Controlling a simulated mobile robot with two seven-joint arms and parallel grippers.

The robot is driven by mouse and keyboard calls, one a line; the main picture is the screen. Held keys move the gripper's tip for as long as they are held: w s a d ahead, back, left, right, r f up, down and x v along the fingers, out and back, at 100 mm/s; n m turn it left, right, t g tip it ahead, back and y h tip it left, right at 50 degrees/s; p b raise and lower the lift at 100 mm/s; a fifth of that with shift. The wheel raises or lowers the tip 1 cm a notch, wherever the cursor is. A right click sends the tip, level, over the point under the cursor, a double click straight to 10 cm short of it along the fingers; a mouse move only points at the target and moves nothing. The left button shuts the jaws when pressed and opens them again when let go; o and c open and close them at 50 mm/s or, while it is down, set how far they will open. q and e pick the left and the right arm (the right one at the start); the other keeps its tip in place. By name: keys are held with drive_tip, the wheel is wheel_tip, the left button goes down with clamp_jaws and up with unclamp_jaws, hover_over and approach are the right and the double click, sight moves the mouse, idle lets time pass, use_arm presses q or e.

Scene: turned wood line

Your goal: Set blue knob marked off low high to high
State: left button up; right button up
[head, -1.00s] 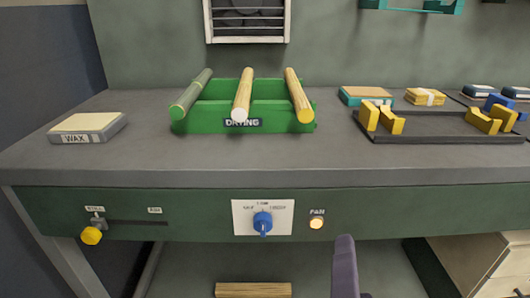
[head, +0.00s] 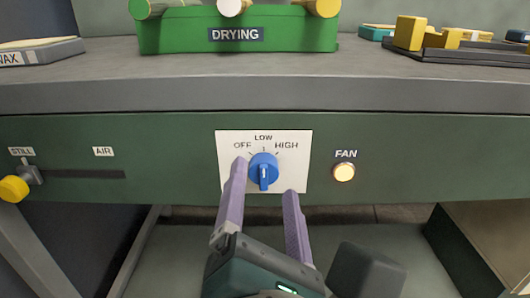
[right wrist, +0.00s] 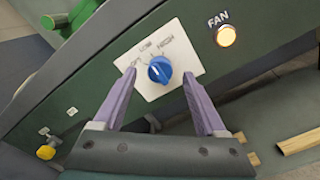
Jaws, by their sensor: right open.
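The blue knob (head: 263,171) sits on a white plate (head: 226,181) on the front of the green bench. The plate is marked OFF at left, LOW at top and HIGH at right. The knob's raised grip runs roughly up and down in the head view; I cannot tell surely which mark it points to. My right gripper (head: 266,178) is open, its purple fingers either side of the knob, with gaps. In the right wrist view the knob (right wrist: 160,70) also shows between the fingertips (right wrist: 159,76). My left gripper is not in view.
A lit FAN button (head: 344,172) is right of the plate. A yellow-knobbed slider (head: 15,188) marked STILL and AIR is at left. Above, the bench top (head: 180,75) holds a green DRYING rack (head: 165,38). A drawer unit (head: 490,235) stands at lower right.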

sight(264, 172)
drive_tip(key=shift+w, duration=1.4)
clamp_jaws()
